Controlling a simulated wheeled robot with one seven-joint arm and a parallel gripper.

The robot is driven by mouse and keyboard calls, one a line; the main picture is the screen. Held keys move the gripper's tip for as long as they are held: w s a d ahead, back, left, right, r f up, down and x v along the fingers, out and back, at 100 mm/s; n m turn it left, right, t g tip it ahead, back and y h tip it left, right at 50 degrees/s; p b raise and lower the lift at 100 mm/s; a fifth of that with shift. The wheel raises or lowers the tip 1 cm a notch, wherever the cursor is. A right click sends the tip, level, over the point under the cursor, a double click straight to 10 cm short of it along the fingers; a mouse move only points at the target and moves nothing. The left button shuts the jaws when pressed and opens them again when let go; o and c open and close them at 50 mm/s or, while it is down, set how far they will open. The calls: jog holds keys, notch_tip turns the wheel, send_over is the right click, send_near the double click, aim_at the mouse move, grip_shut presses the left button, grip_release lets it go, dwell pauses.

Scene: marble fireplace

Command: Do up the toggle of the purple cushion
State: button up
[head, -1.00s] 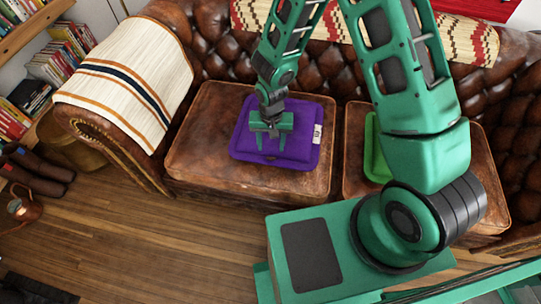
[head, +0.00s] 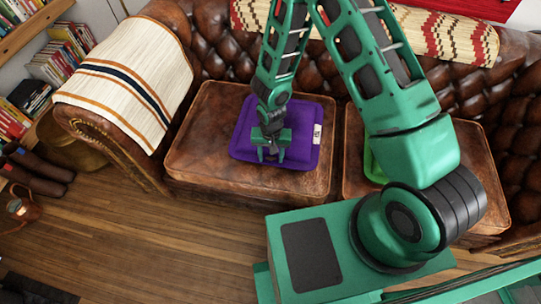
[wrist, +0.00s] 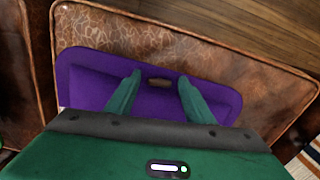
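The purple cushion (head: 302,150) lies flat on the left leather seat, with a white label on its right side. In the wrist view the cushion (wrist: 85,80) fills the middle. A small brown toggle (wrist: 160,84) shows near the cushion's edge on the side away from my gripper's body. My gripper (head: 271,158) is over the front part of the cushion, pointing down. In the wrist view my gripper (wrist: 159,79) is open, with one finger on each side of the toggle and a gap to both. I cannot tell whether the fingertips touch the cloth. The toggle's fastening is not clear.
The brown leather seat (head: 200,140) is bare around the cushion. A green cushion (head: 373,165) on the right seat is partly hidden by my arm. A striped throw (head: 120,75) covers the left armrest. The wooden floor (head: 150,235) in front is clear.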

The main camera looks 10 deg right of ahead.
aim_at(271, 158)
jog(key=c, duration=0.9)
jog(key=shift+n, duration=0.8)
jog(key=shift+c, duration=0.2)
jog(key=o, duration=1)
jog(key=shift+o, duration=0.2)
notch_tip(271, 158, up, 11)
jog(key=shift+f, duration=0.1)
jog(key=shift+c, duration=0.5)
